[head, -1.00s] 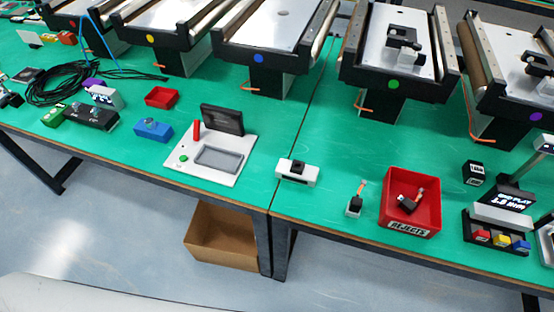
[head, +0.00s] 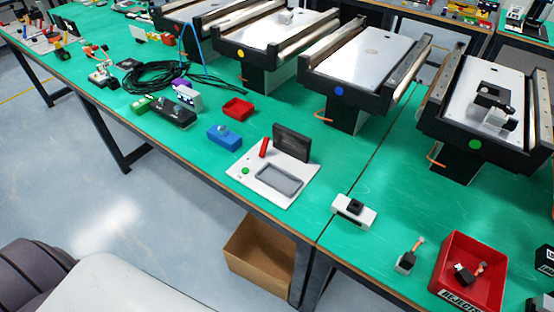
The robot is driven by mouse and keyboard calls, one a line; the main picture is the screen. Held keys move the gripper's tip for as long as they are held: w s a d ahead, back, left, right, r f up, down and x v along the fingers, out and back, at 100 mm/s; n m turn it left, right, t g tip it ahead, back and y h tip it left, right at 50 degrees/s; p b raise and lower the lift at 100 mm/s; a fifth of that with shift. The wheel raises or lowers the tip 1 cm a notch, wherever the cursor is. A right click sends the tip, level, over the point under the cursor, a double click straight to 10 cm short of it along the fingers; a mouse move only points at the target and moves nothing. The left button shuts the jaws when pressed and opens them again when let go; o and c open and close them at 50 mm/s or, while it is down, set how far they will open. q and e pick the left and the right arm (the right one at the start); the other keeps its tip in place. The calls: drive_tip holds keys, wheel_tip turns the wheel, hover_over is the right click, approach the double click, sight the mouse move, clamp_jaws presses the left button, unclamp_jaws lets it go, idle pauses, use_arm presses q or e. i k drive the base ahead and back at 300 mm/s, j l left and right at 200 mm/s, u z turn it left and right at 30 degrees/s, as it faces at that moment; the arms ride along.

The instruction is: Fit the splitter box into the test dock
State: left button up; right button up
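A white plate with a grey rectangular recess, a green button, a red handle and an upright black panel, which looks like the test dock (head: 251,185), lies near the front edge of the green table. Its recess is empty. I cannot tell for sure which thing is the splitter box. A white box with a black block on top (head: 366,218) sits to the right of the plate. A blue box with a rounded top (head: 225,142) sits to its left. Neither of my grippers is in view.
Mini conveyors (head: 352,66) line the table's back. A red tray (head: 238,108), black cables (head: 160,79) and small boxes are at left. A red rejects bin (head: 447,268) and a small dark part (head: 405,261) are at right. A cardboard box (head: 262,262) is below the table.

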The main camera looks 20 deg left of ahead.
sight(286, 169)
drive_tip(key=i+j+z, duration=0.15)
drive_tip(key=j, duration=0.3)
drive_tip(key=i+j+z, duration=0.15)
drive_tip(key=j, duration=0.3)
drive_tip(key=i+j+z, duration=0.15)
drive_tip(key=j, duration=0.3)
